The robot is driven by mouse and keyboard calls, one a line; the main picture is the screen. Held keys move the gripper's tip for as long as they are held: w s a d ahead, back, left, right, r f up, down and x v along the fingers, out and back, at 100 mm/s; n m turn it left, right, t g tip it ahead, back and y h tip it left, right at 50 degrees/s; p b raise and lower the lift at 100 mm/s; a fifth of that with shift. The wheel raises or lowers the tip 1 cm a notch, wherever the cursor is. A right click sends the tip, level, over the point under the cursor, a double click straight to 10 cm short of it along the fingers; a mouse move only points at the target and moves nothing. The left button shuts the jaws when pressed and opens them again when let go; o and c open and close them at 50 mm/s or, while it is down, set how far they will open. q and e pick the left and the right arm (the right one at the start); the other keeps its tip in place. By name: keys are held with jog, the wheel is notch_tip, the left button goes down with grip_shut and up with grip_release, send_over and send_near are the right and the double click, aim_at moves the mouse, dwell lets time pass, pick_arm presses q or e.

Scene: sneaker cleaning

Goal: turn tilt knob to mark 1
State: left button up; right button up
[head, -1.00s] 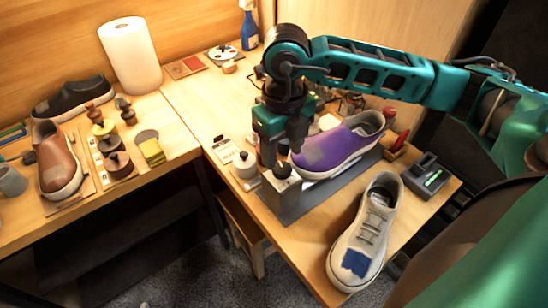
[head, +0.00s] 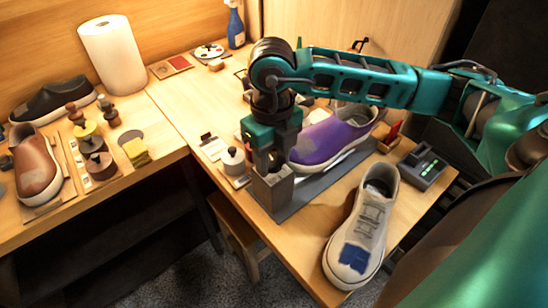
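A grey stand (head: 272,190) carries the purple sneaker (head: 328,138). In the earlier head view a dark knob shows on top of the stand's near block; I take it for the tilt knob. Now my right gripper (head: 271,162) is right over that block, its fingers pointing down with the tips at knob height. The fingers hide most of the knob, so I cannot tell whether they are pressed on it or just around it. The marks and the knob's setting are not readable. My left gripper is not in view.
A white pot with a dark knob (head: 233,160) stands close left of the stand. A brown shoe (head: 36,165) rests on the left table.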

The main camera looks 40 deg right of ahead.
jog(key=c, duration=0.5)
jog(key=m, duration=0.4)
jog(key=shift+c, duration=0.2)
jog(key=m+p, duration=0.1)
jog(key=m, duration=0.1)
jog(key=shift+m, duration=1.1)
